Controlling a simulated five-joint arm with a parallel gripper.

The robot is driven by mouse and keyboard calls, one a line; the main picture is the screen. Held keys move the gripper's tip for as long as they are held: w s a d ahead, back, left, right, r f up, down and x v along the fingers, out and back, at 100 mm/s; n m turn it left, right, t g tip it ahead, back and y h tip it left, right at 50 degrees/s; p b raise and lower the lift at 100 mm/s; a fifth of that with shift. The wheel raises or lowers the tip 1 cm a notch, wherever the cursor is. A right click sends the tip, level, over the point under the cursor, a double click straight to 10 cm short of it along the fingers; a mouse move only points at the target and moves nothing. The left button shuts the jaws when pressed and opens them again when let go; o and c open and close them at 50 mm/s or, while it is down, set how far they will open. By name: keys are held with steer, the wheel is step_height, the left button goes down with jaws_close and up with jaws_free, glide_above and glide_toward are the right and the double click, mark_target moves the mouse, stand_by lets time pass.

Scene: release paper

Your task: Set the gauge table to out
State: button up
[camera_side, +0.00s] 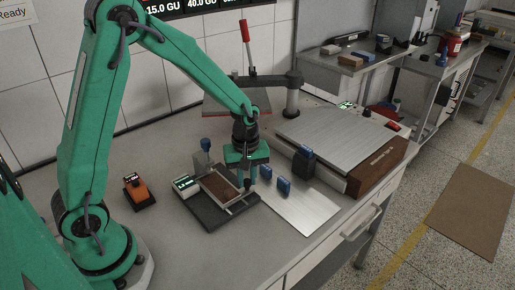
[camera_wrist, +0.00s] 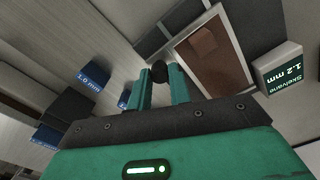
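The gauge table is a brown panel (camera_side: 219,188) in a pale frame, set on a dark base (camera_side: 208,216). In the wrist view its brown panel (camera_wrist: 213,50) lies at the upper right. A small box with a lit readout (camera_side: 186,185) stands at its left; in the wrist view this box (camera_wrist: 279,72) reads 1.2 mm. My gripper (camera_side: 246,183) points down at the right side of the frame. In the wrist view a dark round knob (camera_wrist: 160,71) sits between the fingertips of my gripper (camera_wrist: 161,74). Whether they press on it is unclear.
Blue-labelled blocks (camera_side: 284,187) stand close right of my gripper, by a bare metal sheet (camera_side: 300,208). A larger dark block (camera_side: 304,163) stands before a raised metal plate (camera_side: 335,140). An orange device (camera_side: 139,193) sits left. A red-handled press (camera_side: 248,45) stands behind.

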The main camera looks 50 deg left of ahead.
jaws_close()
steer(key=shift+d, duration=4.55)
steer(key=o, duration=0.7)
jaws_free()
steer(key=shift+c, duration=0.2)
steer(key=shift+r, duration=0.1)
step_height(320, 180, up, 8)
steer(key=shift+a, duration=0.1)
steer(key=s+a+r+m+t, duration=0.2)
steer(key=s+a+r+m, duration=0.2)
steer(key=s+r+m, duration=0.2)
steer(key=s+a+r+m+t, duration=0.3)
steer(key=s+r+m, duration=0.3)
steer(key=s, duration=0.4)
steer(key=shift+s+a+m+t, duration=0.25)
steer(key=shift+a+m+t, duration=0.05)
steer(key=shift+a, duration=0.6)
